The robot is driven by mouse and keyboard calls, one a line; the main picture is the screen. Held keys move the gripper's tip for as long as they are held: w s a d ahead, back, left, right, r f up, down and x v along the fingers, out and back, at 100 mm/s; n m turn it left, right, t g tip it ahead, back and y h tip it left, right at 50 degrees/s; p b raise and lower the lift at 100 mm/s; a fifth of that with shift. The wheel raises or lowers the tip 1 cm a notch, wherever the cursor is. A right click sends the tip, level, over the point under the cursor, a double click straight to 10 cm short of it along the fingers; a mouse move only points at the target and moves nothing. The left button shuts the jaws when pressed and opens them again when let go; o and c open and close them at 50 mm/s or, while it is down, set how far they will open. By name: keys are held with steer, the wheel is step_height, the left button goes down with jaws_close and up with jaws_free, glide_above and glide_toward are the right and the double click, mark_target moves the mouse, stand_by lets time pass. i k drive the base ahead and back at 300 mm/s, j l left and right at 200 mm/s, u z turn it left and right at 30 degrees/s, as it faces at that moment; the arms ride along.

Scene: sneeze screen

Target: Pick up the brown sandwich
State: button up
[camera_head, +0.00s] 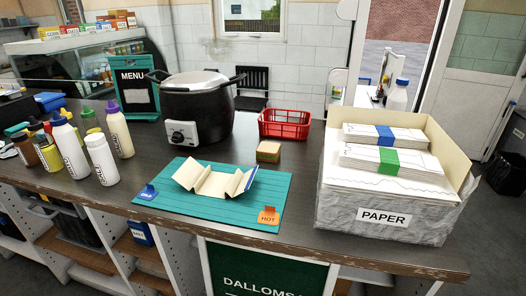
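The brown sandwich (268,151) is a small block with a tan top and darker, layered sides. It sits on the dark counter, just behind the teal mat and in front of the red basket. Nothing covers it in the head view. My gripper is not in view.
A teal mat (215,208) holds folded paper and small HOT and blue tags. A paper box (345,206) stands right of the sandwich. A black cooker (199,108) and red basket (285,124) stand behind; several bottles (101,158) stand left. Bare counter surrounds the sandwich.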

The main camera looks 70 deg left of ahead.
mark_target(266, 151)
steer(key=l+u, duration=0.1)
steer(key=u, duration=0.35)
steer(key=l+u, duration=0.1)
steer(key=u, duration=0.35)
steer(key=l+u, duration=0.15)
steer(key=u, duration=0.25)
steer(key=l+u, duration=0.1)
steer(key=u, duration=0.35)
